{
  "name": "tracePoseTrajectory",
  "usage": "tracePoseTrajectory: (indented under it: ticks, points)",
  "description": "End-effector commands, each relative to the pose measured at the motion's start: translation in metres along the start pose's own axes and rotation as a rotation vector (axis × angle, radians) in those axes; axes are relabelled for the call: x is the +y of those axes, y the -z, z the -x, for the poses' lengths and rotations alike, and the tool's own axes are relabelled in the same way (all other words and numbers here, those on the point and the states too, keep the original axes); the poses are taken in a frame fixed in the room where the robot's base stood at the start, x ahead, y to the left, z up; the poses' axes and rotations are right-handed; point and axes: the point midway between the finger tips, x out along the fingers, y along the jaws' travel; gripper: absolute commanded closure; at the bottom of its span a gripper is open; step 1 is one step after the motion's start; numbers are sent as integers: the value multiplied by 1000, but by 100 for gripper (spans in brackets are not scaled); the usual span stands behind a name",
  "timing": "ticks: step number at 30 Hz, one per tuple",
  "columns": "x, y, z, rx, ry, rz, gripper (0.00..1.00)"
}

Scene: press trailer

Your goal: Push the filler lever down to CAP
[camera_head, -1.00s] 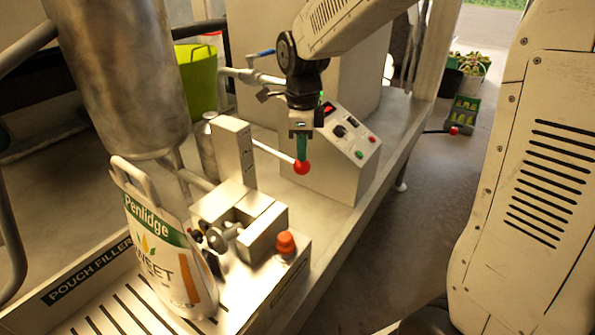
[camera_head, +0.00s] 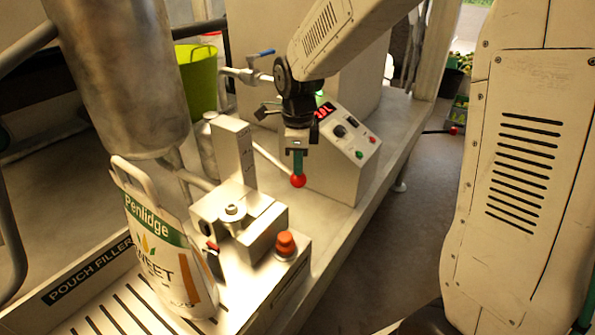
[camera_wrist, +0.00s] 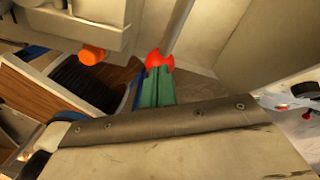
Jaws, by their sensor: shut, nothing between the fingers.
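The filler lever is a thin metal rod (camera_head: 267,157) with a red ball knob (camera_head: 298,181) at its end. It slopes down to the right from the upright metal post (camera_head: 236,152) of the pouch filler. My gripper (camera_head: 298,170) is shut with nothing between its green fingers, and its tips are at the top of the red knob. In the wrist view the green fingers (camera_wrist: 157,85) meet the red knob (camera_wrist: 158,60), and the rod runs up behind it. The white Penlidge pouch (camera_head: 160,245) stands upright at the filler's left.
An orange-red button (camera_head: 285,245) sits on the filler's front. A control box (camera_head: 340,150) with a red display stands close behind the knob. A large steel cylinder (camera_head: 125,75) hangs at left. A green bucket (camera_head: 198,80) stands behind.

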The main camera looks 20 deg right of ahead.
Motion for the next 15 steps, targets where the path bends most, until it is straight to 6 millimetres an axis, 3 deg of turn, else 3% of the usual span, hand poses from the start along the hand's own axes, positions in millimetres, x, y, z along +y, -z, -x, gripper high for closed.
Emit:
tracePoseTrajectory:
  ticks: [8,15]
  points:
    - [0,0,1,0,0,0,100]
    - [-1,0,25,-2,3,0,100]
